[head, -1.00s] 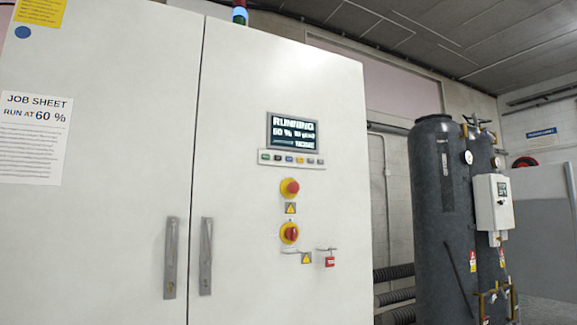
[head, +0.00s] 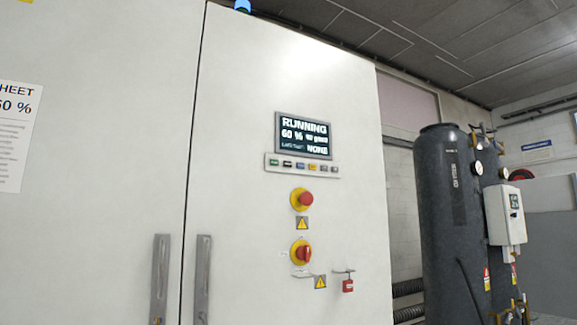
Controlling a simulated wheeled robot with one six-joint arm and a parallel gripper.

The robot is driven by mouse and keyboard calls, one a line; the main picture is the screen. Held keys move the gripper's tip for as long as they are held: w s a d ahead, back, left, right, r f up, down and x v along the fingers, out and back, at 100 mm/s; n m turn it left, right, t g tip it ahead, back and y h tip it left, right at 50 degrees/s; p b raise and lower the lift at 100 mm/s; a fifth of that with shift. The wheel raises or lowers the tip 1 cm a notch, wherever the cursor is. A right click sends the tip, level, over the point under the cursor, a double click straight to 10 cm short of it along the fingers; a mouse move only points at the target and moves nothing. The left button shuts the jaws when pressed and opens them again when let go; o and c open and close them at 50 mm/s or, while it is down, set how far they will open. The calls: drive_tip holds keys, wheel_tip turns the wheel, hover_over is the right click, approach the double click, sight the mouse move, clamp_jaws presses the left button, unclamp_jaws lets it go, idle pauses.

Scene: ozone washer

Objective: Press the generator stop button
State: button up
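The white generator cabinet (head: 250,90) fills the left and middle of the head view. Its screen (head: 303,135) reads RUNNING and 60 %. A strip of small coloured buttons (head: 302,166) sits just under the screen; their labels are too small to read. Below it is a red mushroom button (head: 306,199) on a yellow plate. Lower is a red rotary switch (head: 304,254) on a yellow plate. I cannot tell which small button is marked stop. My gripper is not in view.
Two door handles (head: 160,280) stand at the lower left. A red padlock (head: 348,286) hangs beside the rotary switch. A job sheet (head: 14,136) is at the left edge. A dark tank (head: 449,210) with a white control box (head: 505,215) stands to the right of the cabinet.

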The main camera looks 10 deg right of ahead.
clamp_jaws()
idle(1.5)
